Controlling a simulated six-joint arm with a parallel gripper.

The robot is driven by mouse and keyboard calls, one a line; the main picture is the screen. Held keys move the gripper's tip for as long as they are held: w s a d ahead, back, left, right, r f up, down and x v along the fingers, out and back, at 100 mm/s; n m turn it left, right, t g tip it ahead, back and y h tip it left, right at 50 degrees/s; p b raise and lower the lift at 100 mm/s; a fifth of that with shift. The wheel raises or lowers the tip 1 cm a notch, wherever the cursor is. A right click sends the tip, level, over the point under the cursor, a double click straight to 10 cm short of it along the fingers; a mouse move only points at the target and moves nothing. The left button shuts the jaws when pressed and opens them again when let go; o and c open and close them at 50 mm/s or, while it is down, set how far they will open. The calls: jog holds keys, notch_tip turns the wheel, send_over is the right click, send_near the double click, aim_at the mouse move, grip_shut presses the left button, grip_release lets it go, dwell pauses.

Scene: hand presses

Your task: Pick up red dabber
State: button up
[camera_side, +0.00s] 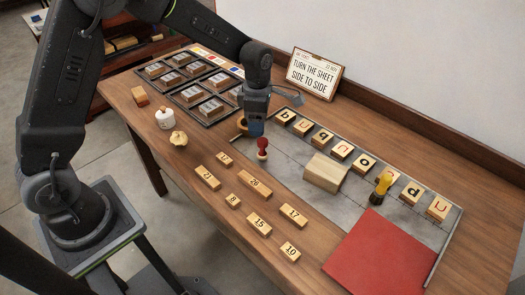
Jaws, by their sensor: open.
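The finger gap is too small to make out clearly, and I cannot tell the exact height above the dabber. A yellow dabber (382,184) with a dark base stands farther right on the same plate, in front of the letter tiles.
Letter tiles (341,150) line the plate's back edge. A wooden block (325,172) sits mid-plate, with a red sheet (380,252) at right. Numbered blocks (255,186) lie in front. Dark trays (201,107) and a sign (314,76) stand behind. A white jar (165,118) is left.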

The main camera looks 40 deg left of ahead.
aim_at(262, 149)
notch_tip(262, 149, down, 6)
jog(key=shift+r, duration=0.1)
jog(key=shift+w+d+f, duration=0.1)
jog(key=shift+w+f, duration=0.05)
jog(key=shift+f, duration=0.7)
jog(key=shift+w+d+f, duration=0.1)
jog(key=shift+w+f, duration=0.1)
jog(key=shift+f, duration=0.7)
jog(key=shift+w+d+f, duration=0.1)
jog(key=shift+w+f, duration=0.05)
jog(key=shift+f, duration=0.7)
jog(key=shift+c, duration=0.5)
jog(key=c, duration=0.9)
jog(key=shift+c, duration=0.2)
